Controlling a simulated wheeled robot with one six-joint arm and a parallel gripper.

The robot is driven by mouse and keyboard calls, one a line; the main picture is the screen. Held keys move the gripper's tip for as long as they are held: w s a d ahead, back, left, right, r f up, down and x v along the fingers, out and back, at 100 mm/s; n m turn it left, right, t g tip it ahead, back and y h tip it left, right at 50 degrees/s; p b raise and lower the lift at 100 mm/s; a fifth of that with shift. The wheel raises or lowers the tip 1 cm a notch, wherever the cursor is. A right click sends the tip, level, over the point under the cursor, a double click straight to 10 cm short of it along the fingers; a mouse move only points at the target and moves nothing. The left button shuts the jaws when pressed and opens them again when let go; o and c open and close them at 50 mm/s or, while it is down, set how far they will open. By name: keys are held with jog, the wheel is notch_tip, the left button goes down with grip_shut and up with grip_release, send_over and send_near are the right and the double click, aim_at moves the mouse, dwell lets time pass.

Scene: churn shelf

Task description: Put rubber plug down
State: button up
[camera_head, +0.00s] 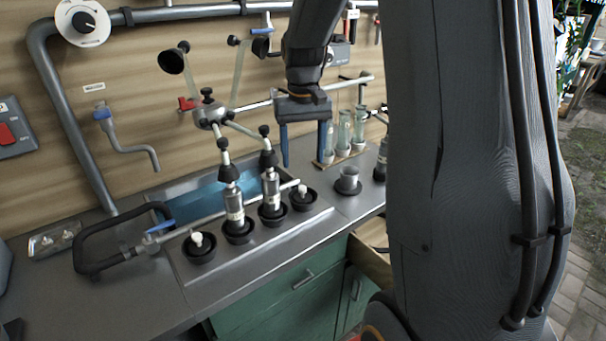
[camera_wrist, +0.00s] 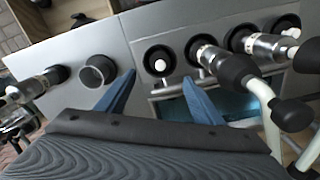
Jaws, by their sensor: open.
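My gripper (camera_head: 305,162) is open above the steel counter, with its blue fingers pointing down. It also shows in the wrist view (camera_wrist: 159,78), with nothing held between the fingers. A black cup with a white knob (camera_head: 303,197) sits at the right end of the row; in the wrist view this cup (camera_wrist: 159,61) appears beyond the fingertips. A similar cup with a white knob (camera_head: 199,246) is at the left end. A small grey cup-like piece (camera_head: 347,181) stands on the counter to the right of the row. I cannot tell which piece is the rubber plug.
Two upright metal cylinders (camera_head: 234,204) (camera_head: 271,188) stand in black cups between the knobbed ones, joined to a branching fixture (camera_head: 210,112). A blue basin (camera_head: 195,204) lies behind. Glass tubes (camera_head: 343,130) stand at the right rear. A small tray (camera_head: 55,240) lies left.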

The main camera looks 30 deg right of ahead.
jog(key=shift+r, duration=1.35)
